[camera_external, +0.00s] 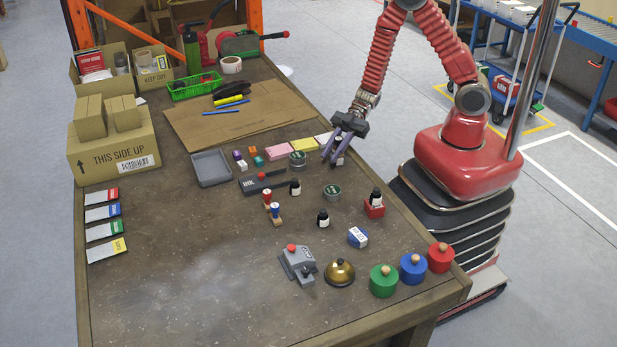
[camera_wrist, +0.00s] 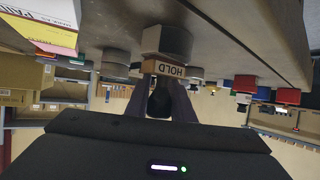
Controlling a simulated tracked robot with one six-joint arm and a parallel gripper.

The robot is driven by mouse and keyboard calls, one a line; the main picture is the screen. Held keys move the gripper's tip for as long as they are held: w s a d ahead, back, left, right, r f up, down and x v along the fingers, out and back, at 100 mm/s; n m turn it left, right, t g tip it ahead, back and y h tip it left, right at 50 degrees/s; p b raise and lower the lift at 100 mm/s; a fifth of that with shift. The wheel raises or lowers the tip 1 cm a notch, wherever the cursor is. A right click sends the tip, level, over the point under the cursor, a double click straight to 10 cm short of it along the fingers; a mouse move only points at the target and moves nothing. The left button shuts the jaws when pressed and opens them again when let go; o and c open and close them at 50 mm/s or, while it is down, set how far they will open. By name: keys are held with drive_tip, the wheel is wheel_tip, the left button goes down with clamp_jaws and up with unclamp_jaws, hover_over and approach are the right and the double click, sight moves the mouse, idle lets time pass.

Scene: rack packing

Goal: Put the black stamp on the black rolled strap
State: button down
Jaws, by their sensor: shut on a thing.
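My gripper (camera_external: 334,155) is shut on the black stamp, low over the far right of the workbench. In the wrist view, which is upside down, the black stamp (camera_wrist: 165,69) shows a wooden block marked HOLD, with its dark handle between my fingers (camera_wrist: 160,105). A pale, many-sided thing (camera_wrist: 167,40) is right by the stamp's base; I cannot tell whether they touch. In the external view my fingers mostly hide the stamp. I cannot make out the black rolled strap for sure in either view.
Round tins (camera_external: 297,160) (camera_external: 333,194) and small black bottles (camera_external: 322,219) stand close by. A red stamp (camera_external: 267,197) and a blue stamp (camera_external: 276,212) stand near the ink pad (camera_external: 263,183). A grey tray (camera_external: 211,168) is farther left. The bench's left front is clear.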

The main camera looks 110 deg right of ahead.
drive_tip(key=shift+f, duration=0.1)
drive_tip(key=c, duration=1.5)
unclamp_jaws()
drive_tip(key=shift+c, duration=0.2)
drive_tip(key=shift+s+d+r, duration=0.3)
drive_tip(key=shift+r, duration=0.05)
drive_tip(key=v, duration=1.1)
